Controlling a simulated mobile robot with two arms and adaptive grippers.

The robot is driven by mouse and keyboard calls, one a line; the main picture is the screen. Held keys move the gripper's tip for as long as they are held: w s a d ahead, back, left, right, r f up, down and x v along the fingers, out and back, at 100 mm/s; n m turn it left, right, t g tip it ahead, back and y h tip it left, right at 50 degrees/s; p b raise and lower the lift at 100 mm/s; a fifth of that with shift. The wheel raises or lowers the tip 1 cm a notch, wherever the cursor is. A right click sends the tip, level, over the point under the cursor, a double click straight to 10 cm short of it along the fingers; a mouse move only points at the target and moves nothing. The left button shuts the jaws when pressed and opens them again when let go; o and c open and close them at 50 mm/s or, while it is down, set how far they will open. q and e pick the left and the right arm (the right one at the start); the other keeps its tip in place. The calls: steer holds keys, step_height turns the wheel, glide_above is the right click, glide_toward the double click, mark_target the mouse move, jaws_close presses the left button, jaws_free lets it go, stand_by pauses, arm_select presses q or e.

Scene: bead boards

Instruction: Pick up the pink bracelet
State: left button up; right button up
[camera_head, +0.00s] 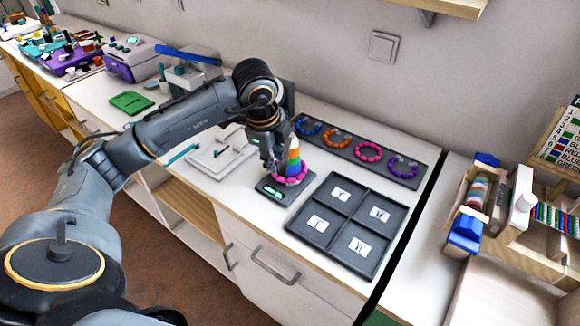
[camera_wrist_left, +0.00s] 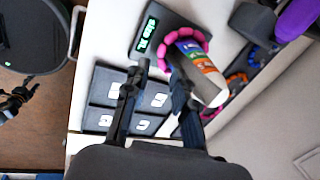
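A pink bracelet (camera_head: 291,180) sits around the lower part of a striped cone (camera_head: 294,157) on a dark device with a green display (camera_head: 272,192). The bracelet shows in the left wrist view (camera_wrist_left: 206,43), around the cone (camera_wrist_left: 196,62). My left gripper (camera_head: 273,163) is just left of the cone, pointing down. In the left wrist view its fingers (camera_wrist_left: 154,75) are apart, with the bracelet's near edge close to the fingertips. I cannot tell whether they touch it. A dark gripper-like part (camera_wrist_left: 16,102) at the left edge of that view seems to be my right gripper; its opening is unclear.
A black tray (camera_head: 340,145) behind holds blue, orange, pink and purple bracelets in a row. A four-part dark tray (camera_head: 349,214) with white cards is to the right. A white device (camera_head: 217,155) lies left. A wooden bead machine (camera_head: 492,205) stands far right.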

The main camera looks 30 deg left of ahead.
mark_target(280, 178)
arm_select(q)
steer(key=p+x, duration=0.1)
steer(key=x, duration=0.6)
steer(key=shift+w+a, duration=0.1)
steer(key=shift+w, duration=0.1)
steer(key=shift+w+f, duration=0.15)
steer(key=shift+f, duration=0.4)
jaws_close()
arm_select(e)
steer(key=shift+w+d+r, duration=0.1)
steer(key=shift+w+r, duration=0.25)
steer(key=shift+r, duration=0.3)
